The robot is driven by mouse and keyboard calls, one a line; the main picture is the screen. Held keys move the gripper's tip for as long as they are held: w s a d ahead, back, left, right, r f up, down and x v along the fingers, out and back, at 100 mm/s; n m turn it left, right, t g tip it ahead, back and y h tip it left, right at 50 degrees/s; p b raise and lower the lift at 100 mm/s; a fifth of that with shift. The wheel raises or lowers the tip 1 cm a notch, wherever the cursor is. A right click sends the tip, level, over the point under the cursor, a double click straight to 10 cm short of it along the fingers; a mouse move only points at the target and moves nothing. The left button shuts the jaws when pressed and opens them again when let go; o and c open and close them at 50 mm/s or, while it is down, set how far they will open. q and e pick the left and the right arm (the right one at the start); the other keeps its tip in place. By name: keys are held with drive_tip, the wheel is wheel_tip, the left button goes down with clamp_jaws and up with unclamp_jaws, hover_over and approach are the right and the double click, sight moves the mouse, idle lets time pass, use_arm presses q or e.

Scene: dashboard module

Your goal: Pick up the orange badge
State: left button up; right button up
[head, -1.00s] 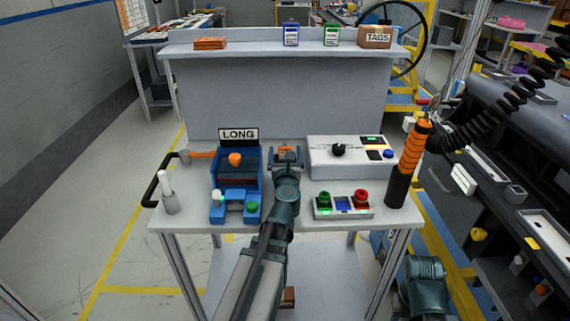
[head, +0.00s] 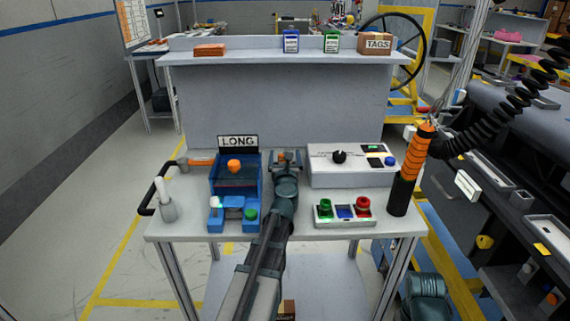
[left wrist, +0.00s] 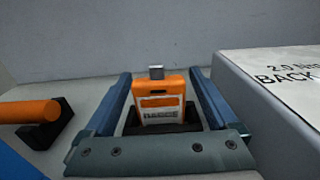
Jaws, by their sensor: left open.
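The orange badge (left wrist: 161,92) stands upright in a dark holder (left wrist: 163,126) in the left wrist view, with a grey clip on top and a pale label on its front. In the head view only a small bit of the badge (head: 282,157) shows, the rest hidden by my gripper. My left gripper (head: 286,156) is open. In the left wrist view its two blue fingers (left wrist: 160,76) stand on either side of the badge, with a gap visible on both sides. My right gripper is out of view; only part of my right arm shows at the bottom right.
A white box with a knob (head: 350,164) stands close to the right. A button panel (head: 344,214) and an orange-black tool (head: 411,170) are further right.

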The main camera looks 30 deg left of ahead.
use_arm(q)
drive_tip(key=c, duration=1.4)
drive_tip(key=shift+c, duration=0.2)
drive_tip(key=shift+r, duration=0.1)
wheel_tip(320, 180, up, 10)
drive_tip(key=p, duration=1)
